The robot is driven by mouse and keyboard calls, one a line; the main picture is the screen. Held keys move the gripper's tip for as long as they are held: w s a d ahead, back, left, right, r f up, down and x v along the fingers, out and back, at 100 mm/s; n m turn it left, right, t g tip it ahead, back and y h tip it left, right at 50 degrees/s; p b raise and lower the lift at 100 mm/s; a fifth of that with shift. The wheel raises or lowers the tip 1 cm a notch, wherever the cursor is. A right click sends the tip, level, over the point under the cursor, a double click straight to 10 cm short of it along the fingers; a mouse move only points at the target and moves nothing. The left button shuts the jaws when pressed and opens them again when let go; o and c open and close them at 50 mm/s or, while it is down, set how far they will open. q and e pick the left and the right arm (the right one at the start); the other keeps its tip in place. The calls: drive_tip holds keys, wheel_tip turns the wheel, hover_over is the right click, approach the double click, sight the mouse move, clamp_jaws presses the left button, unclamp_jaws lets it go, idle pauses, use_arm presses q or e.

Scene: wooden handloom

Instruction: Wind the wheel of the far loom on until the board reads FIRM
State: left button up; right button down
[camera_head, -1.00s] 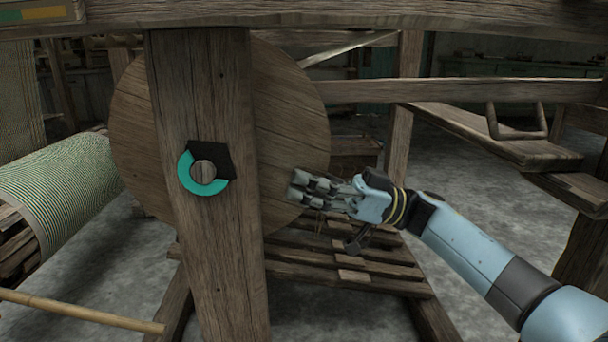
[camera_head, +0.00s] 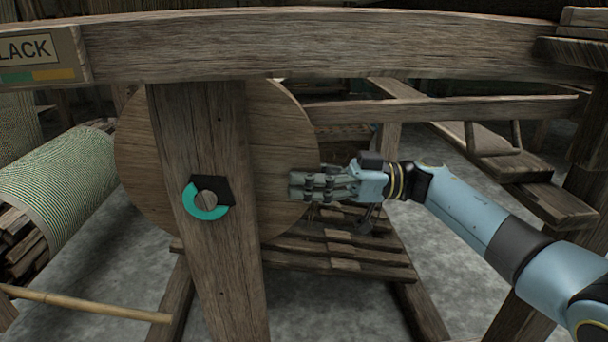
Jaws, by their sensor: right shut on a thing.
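The loom's wheel (camera_head: 283,135) is a large wooden disc, partly hidden behind an upright wooden post (camera_head: 203,130). A teal ring with a black piece (camera_head: 207,212) sits around the hub on the post. My left gripper is not in view.
A thick beam (camera_head: 300,45) runs across the top. A roll of striped cloth (camera_head: 65,180) lies at the left, with a bamboo rod (camera_head: 85,304) below it. Wooden slats (camera_head: 340,262) lie low behind the post. A bench (camera_head: 520,165) stands at the right.

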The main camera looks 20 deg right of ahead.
drive_tip(key=c, duration=0.9)
unclamp_jaws()
drive_tip(key=shift+d, duration=0.1)
drive_tip(key=v, duration=0.7)
drive_tip(key=shift+s+d+f, duration=0.1)
drive_tip(key=shift+d+f, duration=0.05)
drive_tip(key=shift+f, duration=0.05)
